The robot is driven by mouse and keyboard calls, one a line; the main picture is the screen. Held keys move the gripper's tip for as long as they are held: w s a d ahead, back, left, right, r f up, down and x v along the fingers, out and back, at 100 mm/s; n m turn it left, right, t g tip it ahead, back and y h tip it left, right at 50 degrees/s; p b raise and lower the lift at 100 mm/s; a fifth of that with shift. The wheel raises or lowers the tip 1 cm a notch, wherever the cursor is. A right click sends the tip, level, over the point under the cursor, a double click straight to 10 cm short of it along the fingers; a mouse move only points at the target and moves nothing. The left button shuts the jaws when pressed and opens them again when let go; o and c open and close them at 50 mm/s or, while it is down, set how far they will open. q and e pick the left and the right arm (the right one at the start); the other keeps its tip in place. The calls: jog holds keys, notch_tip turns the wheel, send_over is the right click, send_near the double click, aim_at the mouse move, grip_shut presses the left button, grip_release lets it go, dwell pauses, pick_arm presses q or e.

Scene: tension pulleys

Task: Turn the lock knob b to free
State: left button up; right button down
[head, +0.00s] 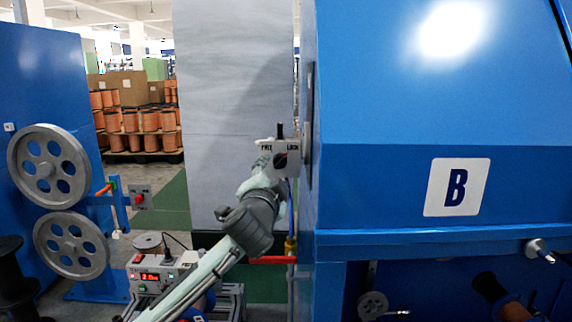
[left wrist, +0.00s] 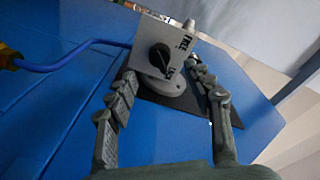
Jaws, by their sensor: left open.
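The lock knob b (left wrist: 160,58) is a black knob on a grey box with the words FREE and LOCK. In the left wrist view one end of the knob lies near the word LOCK. In the head view the box (head: 293,147) is on the left side of the blue machine marked B, and the knob shows small and partly covered. My left gripper (left wrist: 163,72) is open, its fingers apart on either side of the lower part of the box front; I cannot tell whether they touch it. In the head view the left gripper (head: 268,168) is at the box. My right gripper is out of view.
The blue machine B (head: 390,190) fills the right side. A blue cable (left wrist: 70,58) runs to the box. A blue frame with two grey pulleys (head: 48,165) stands at left, with a small instrument (head: 150,275) low down. Copper spools (head: 140,125) are in the background.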

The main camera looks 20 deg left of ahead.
aim_at(278, 165)
pick_arm(q)
jog(key=w, duration=0.5)
jog(key=w+a, duration=0.1)
jog(key=w, duration=0.1)
jog(key=shift+w+a+p, duration=0.1)
jog(key=shift+w+p, duration=0.1)
jog(key=shift+p, duration=0.1)
jog(key=c, duration=1.2)
